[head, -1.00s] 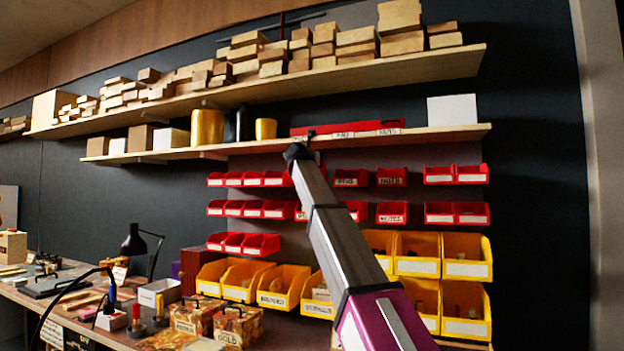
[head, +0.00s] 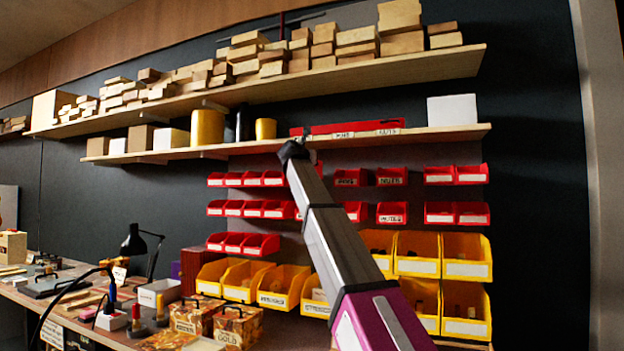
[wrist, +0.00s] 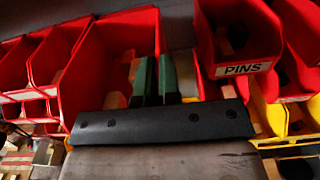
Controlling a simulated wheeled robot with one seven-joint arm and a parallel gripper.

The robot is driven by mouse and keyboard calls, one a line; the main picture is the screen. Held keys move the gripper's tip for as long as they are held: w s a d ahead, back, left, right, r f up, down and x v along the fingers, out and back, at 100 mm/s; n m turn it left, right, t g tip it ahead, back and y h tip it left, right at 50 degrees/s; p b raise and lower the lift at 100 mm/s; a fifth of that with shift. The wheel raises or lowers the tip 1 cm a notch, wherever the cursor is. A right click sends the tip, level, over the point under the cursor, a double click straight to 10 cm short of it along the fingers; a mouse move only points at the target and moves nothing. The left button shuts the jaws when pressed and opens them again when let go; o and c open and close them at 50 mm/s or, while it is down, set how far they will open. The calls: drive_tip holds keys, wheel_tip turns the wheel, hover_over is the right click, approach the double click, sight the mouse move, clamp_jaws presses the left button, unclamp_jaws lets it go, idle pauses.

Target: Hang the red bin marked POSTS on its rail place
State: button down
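My gripper (wrist: 156,82) shows in the wrist view as two green-faced fingers close together above a dark plate. They straddle the right wall of a large, near red bin (wrist: 88,78) and look closed on it. The bin is tilted in this view, and its label does not show, so I cannot read POSTS on it. In the head view my gripper (head: 296,140) is small and mostly hidden by my arm, just in front of the lower shelf edge. The rail place is not clearly seen; my arm covers part of the red bin rows.
A red bin marked PINS (wrist: 240,45) is close on the right in the wrist view. Rows of red bins (head: 391,176) hang below the wooden shelf (head: 440,135). Yellow bins (head: 466,257) are lower.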

drive_tip(key=shift+v, duration=2.7)
drive_tip(key=shift+f, duration=0.1)
